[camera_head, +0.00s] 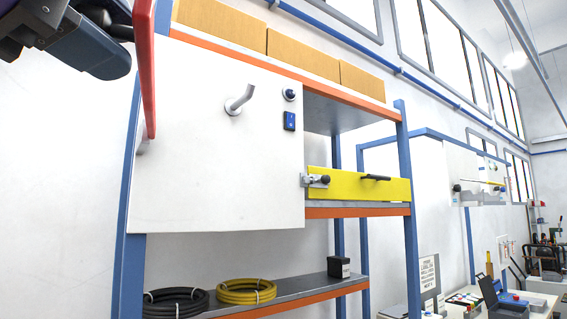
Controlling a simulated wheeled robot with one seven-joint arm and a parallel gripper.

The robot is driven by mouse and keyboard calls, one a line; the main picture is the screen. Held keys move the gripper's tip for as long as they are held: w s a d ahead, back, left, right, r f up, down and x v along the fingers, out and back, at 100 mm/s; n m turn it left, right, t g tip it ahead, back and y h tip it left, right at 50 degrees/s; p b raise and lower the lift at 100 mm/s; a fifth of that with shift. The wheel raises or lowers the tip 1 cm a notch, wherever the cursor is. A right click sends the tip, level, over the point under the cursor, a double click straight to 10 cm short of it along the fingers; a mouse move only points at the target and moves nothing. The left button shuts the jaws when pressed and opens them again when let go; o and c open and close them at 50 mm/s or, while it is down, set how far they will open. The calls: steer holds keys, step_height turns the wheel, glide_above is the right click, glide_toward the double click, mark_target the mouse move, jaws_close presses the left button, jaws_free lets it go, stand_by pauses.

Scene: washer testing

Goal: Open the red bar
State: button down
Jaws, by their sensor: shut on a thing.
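The red bar (146,75) stands at the left of the white panel (215,150) and is seen nearly edge-on. It reaches out from the panel's left side toward me, and its upper end leaves the top of the picture. A small white mount (141,146) shows behind its lower end. My gripper (123,28), dark grey and blue, comes in at the top left and is shut on the red bar near its upper end. The exact contact of the fingers is partly hidden.
A silver handle (240,100) and a blue switch (289,121) sit on the panel. A yellow bar (357,185) with black knobs is to the right. Blue posts (408,170) frame the shelf. Black (174,303) and yellow (246,291) hose coils lie on the lower shelf.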

steer(key=c, duration=0.8)
jaws_free()
steer(key=shift+w+a+f, duration=0.1)
steer(key=shift+w+f, duration=0.05)
steer(key=shift+w, duration=0.35)
steer(key=v, duration=1.1)
